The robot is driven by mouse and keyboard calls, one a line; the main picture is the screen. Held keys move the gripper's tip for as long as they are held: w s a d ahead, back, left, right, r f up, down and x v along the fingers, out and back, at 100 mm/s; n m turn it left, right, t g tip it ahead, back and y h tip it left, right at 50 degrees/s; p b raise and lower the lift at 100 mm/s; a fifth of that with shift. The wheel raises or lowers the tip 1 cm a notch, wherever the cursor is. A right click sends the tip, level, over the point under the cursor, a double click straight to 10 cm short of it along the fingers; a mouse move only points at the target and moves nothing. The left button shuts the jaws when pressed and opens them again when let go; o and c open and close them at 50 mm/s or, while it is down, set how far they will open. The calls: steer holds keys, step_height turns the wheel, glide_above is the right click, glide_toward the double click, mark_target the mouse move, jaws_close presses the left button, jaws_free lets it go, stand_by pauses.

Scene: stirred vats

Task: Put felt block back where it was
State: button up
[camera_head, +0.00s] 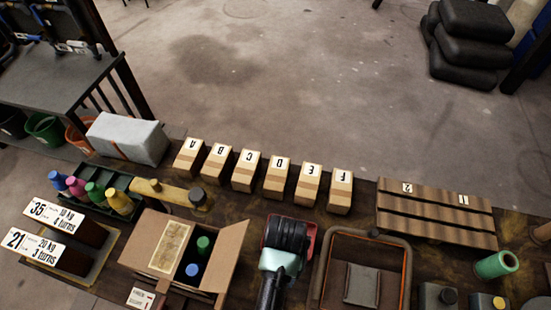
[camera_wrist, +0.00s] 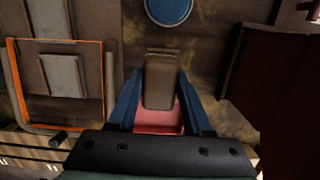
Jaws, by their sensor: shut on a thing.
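My gripper (camera_head: 287,236) is over the middle of the bench, between the open carton and the orange-edged frame. In the wrist view my gripper (camera_wrist: 159,76) is shut on a grey-brown block, which I take to be the felt block (camera_wrist: 159,82), between its two blue fingers. A red surface (camera_wrist: 186,118) shows below the block; its red edge (camera_head: 311,234) also shows beside my gripper in the head view. I cannot tell whether the block touches it. In the head view my gripper hides the block.
An open carton (camera_head: 229,255) with bottles stands left. The orange-edged frame (camera_head: 406,270) with a grey pad (camera_head: 361,285) is right. Several lettered blocks (camera_head: 279,178) line the back edge. A ridged brown rack (camera_head: 435,211) is at right, and a grey wrapped block (camera_head: 127,137) at left.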

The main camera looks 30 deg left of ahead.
steer(key=shift+s+a+f, duration=0.3)
steer(key=shift+f, duration=0.05)
step_height(320, 180, down, 10)
steer(key=shift+a+r+b, duration=0.1)
steer(key=shift+b, duration=0.2)
steer(key=shift+f+b, duration=0.3)
steer(key=shift+f, duration=0.15)
steer(key=o, duration=1.2)
steer(key=shift+r, duration=0.2)
steer(key=r, duration=0.4)
steer(key=w+r+p, duration=0.1)
steer(key=r, duration=0.7)
steer(key=shift+w+a+r, duration=0.15)
steer(key=shift+r, duration=0.1)
